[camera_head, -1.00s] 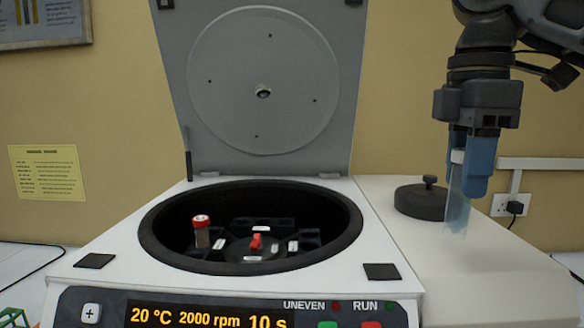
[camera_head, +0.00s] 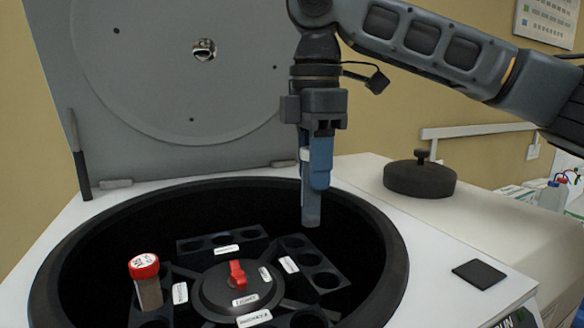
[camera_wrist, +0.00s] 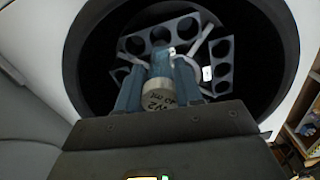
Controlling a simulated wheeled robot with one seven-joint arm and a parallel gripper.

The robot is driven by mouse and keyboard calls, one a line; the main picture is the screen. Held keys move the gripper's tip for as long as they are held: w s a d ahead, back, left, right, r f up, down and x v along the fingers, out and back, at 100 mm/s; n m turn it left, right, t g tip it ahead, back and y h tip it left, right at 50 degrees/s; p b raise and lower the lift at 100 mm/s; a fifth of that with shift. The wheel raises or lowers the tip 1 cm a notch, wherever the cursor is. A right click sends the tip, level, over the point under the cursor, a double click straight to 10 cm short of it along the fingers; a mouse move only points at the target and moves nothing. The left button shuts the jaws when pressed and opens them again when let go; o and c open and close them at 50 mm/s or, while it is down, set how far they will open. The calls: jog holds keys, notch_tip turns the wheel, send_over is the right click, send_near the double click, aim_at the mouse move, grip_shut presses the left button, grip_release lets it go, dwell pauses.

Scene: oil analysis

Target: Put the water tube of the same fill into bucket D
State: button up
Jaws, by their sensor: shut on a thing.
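My gripper (camera_head: 317,182) is shut on a clear water tube (camera_head: 311,212) with a pale cap, held upright. The tube hangs over the back right part of the centrifuge bowl, above the buckets. In the wrist view the tube's pale cap (camera_wrist: 160,95) sits between my gripper's blue fingers, with dark writing I cannot read fully. A red-capped tube (camera_head: 148,285) with brownish content stands in the left bucket. A rear bucket (camera_head: 205,246) and a right bucket (camera_head: 320,279) show empty holes. The bucket labels are too small to tell which is D.
The centrifuge bowl rim (camera_head: 395,250) surrounds the buckets, and its lid (camera_head: 150,85) stands open behind. The rotor has a red knob (camera_head: 237,273) at its middle. A dark round cover (camera_head: 419,180) lies on the white surface at right.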

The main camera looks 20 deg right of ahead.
aim_at(312, 224)
jog(key=shift+a+f, duration=0.1)
jog(key=shift+f, duration=0.1)
notch_tip(312, 224, down, 9)
jog(key=b, duration=1)
jog(key=shift+f, duration=0.95)
jog(key=o, duration=1.1)
jog(key=shift+r, duration=3.95)
